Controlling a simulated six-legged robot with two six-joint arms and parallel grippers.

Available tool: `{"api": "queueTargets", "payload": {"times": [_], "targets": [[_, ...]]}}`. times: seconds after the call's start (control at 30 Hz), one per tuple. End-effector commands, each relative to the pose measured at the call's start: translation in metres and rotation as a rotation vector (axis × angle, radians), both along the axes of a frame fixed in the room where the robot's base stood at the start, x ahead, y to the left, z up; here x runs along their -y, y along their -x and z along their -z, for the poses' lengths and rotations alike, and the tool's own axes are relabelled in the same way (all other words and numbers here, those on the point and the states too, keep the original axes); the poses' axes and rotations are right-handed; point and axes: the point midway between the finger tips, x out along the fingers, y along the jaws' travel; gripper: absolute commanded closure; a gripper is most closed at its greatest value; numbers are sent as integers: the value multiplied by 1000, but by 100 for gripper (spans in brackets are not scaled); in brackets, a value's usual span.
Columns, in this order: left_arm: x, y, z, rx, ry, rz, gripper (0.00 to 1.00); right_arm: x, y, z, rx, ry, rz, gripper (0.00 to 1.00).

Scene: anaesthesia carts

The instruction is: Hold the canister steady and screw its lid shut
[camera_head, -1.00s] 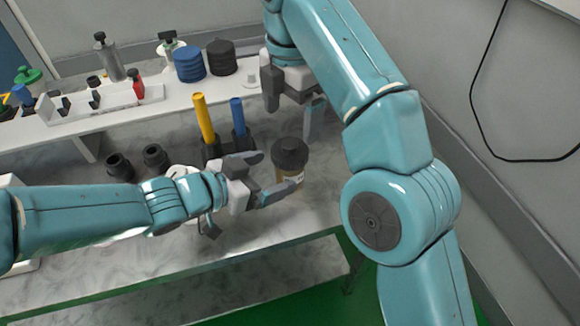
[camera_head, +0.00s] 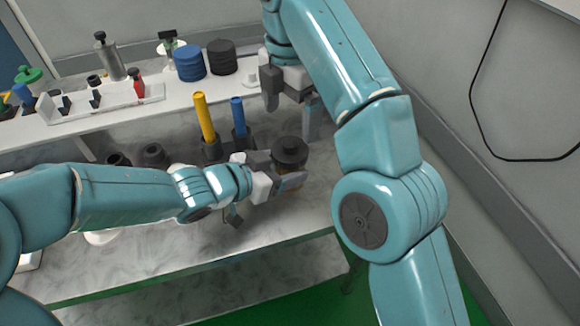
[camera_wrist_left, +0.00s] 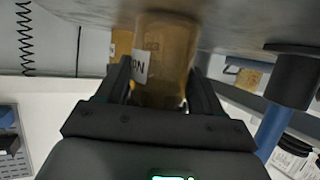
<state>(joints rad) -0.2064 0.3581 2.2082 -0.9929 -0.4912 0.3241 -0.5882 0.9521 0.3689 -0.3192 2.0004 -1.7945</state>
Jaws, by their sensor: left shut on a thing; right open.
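The canister (camera_wrist_left: 165,55) is amber with a white label and stands on the marbled worktop. Its black lid (camera_head: 290,151) sits on top in the head view; I cannot tell how tightly it is seated. My left gripper (camera_head: 281,171) is shut on the canister's body below the lid, one finger on each side. In the left wrist view the two dark fingers (camera_wrist_left: 163,88) flank the amber body. The gripper hides most of the body in the head view. My right gripper (camera_head: 291,106) is open and empty, above and behind the lid, fingers pointing down.
A yellow tube (camera_head: 204,116) and a blue tube (camera_head: 238,116) stand in dark holders just left of the canister. A raised shelf (camera_head: 118,118) behind carries a white tray (camera_head: 120,99), blue discs (camera_head: 188,62) and black discs (camera_head: 222,57). The worktop right of the canister is clear.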

Motion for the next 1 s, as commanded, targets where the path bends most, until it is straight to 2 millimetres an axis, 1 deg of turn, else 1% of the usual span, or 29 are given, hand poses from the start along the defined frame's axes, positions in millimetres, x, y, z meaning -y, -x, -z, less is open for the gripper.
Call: {"api": "queueTargets", "payload": {"times": [0.07,0.3,0.4,0.77,0.87,1.0], "targets": [[0,0,1,-1,-2,0,100,0,0,0,0,0,40,2],[0,0,1,-1,-2,0,100,0,1,-2,2,-1,334,2],[0,0,1,-1,-2,0,100,0,1,-2,2,-1,388,2],[-1,0,1,-2,-3,-1,100,0,0,-1,1,0,391,2],[0,0,1,-2,-2,0,100,0,0,3,1,1,390,2],[-1,0,1,-2,-2,0,100,1,-1,12,0,4,390,2]]}}
